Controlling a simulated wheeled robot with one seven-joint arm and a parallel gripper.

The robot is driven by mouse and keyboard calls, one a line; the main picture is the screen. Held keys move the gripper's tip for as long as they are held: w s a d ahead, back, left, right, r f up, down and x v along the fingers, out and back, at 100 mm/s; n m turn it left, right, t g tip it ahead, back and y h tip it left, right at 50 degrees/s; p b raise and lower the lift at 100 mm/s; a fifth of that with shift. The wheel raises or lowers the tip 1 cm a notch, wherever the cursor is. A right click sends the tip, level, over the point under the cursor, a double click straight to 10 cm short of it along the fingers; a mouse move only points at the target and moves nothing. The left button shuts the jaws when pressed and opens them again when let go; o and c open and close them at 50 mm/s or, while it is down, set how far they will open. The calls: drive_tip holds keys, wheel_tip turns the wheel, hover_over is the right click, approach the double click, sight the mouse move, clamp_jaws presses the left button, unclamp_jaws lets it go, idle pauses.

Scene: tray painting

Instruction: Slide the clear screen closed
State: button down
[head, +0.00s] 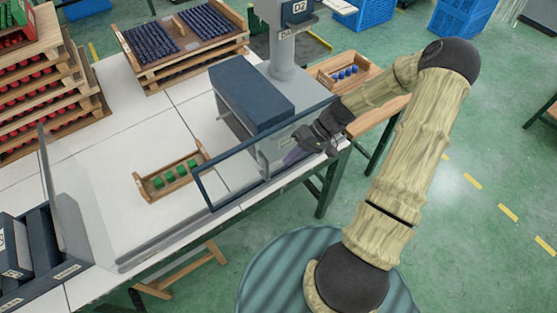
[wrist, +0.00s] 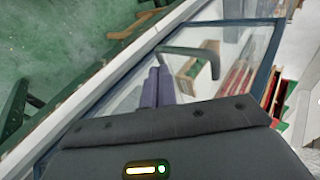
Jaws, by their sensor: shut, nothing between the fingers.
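The clear screen (head: 232,178) is a see-through pane in a dark blue frame. It stands upright along the table's front edge, covering the right part of that edge. The front rail (head: 160,243) is bare to its left. In the wrist view the screen's frame (wrist: 262,50) and a dark bent handle (wrist: 190,50) show close to my fingers. My gripper (head: 292,157) is at the right part of the screen, with its purple fingers shut and empty. The fingers also show in the wrist view (wrist: 157,88), beside the handle; I cannot tell whether they touch it.
A wooden tray with green pieces (head: 143,187) lies behind the rail. A machine with a dark blue block (head: 250,93) stands behind the screen. A clear upright panel (head: 62,205) and dark blue unit (head: 40,262) stand at the left. Stacked trays (head: 165,72) fill the back.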

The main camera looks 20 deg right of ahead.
drive_tip(key=a, duration=0.1)
drive_tip(key=a+p, duration=0.1)
drive_tip(key=a, duration=0.2)
drive_tip(key=shift+s+a+f, duration=0.2)
drive_tip(key=shift+s+f, duration=0.05)
drive_tip(key=shift+s, duration=0.05)
